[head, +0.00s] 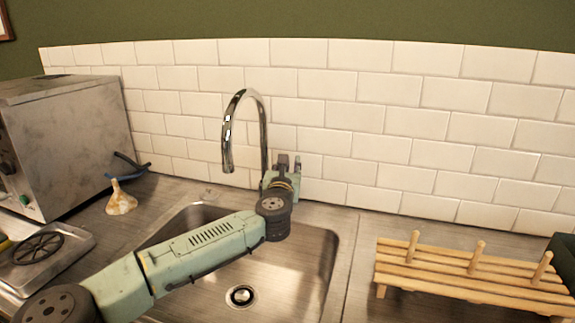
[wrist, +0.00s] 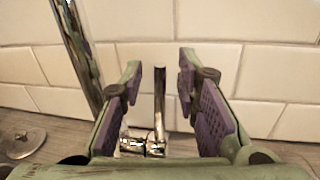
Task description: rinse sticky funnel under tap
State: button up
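The funnel (head: 121,204), pale with brown stains, stands wide end down on the counter left of the sink. The chrome gooseneck tap (head: 236,105) rises behind the sink (head: 300,285), its spout over the basin; no water shows. My gripper (head: 289,162) is behind the sink, right of the tap's neck. In the wrist view my gripper (wrist: 160,72) is open, with purple-padded fingers spread on either side of the upright chrome tap lever (wrist: 159,100). Gaps show between the lever and both fingers. The tap's neck (wrist: 78,50) passes outside the left finger.
A wooden peg rack (head: 470,272) stands right of the sink. A grey metal appliance (head: 75,140) and a tray with a black wheel-like part (head: 38,248) are at left. A dark blue curved item (head: 127,168) lies behind the funnel. The tiled wall (head: 390,120) is close behind my gripper.

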grip_shut()
dwell(0.3)
dwell(0.6)
